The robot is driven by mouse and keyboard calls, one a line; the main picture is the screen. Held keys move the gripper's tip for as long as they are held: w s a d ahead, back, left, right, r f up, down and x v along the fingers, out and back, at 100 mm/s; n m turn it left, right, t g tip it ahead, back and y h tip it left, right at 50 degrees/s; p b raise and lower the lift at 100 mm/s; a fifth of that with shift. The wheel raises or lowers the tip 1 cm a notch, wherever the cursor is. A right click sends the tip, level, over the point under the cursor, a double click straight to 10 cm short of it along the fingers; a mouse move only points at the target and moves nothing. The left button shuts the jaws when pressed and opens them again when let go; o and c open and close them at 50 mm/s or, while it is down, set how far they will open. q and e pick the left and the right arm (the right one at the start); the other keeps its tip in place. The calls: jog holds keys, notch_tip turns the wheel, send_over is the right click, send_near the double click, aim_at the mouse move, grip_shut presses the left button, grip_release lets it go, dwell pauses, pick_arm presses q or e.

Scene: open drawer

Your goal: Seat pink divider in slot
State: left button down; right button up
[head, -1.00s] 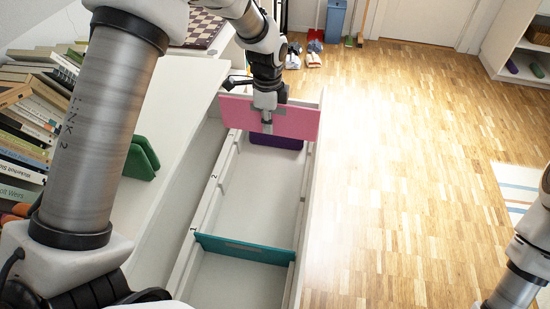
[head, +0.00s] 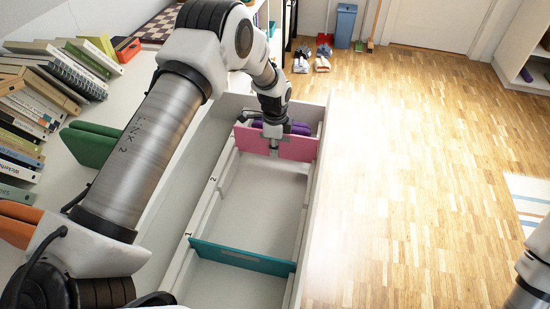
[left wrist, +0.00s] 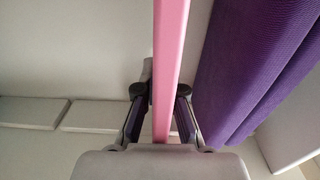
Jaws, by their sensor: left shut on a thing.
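My left gripper (head: 274,150) is shut on the pink divider (head: 298,148), holding it near the middle. The divider stands upright across the far part of the open white drawer (head: 311,190), between its long sides. In the left wrist view the pink divider (left wrist: 171,60) runs between the two fingers of my left gripper (left wrist: 162,105). Its lower edge and any slot under it are hidden, so I cannot tell whether it touches a slot. The number 2 (head: 213,179) marks the drawer's left rail, nearer than the divider. My right gripper is out of view.
A teal divider (head: 240,257) crosses the drawer nearer me, by the number 1. A purple soft item (head: 299,128) lies just behind the pink divider and beside it in the wrist view (left wrist: 255,65). The middle compartment is empty.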

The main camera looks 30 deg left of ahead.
pick_arm(q)
jog(key=shift+f, duration=2)
jog(key=shift+f+b, duration=0.15)
jog(key=shift+b, duration=0.15)
jog(key=c, duration=1.3)
grip_release()
notch_tip(320, 180, up, 12)
jog(key=shift+r+p, duration=0.2)
jog(key=shift+p, duration=0.5)
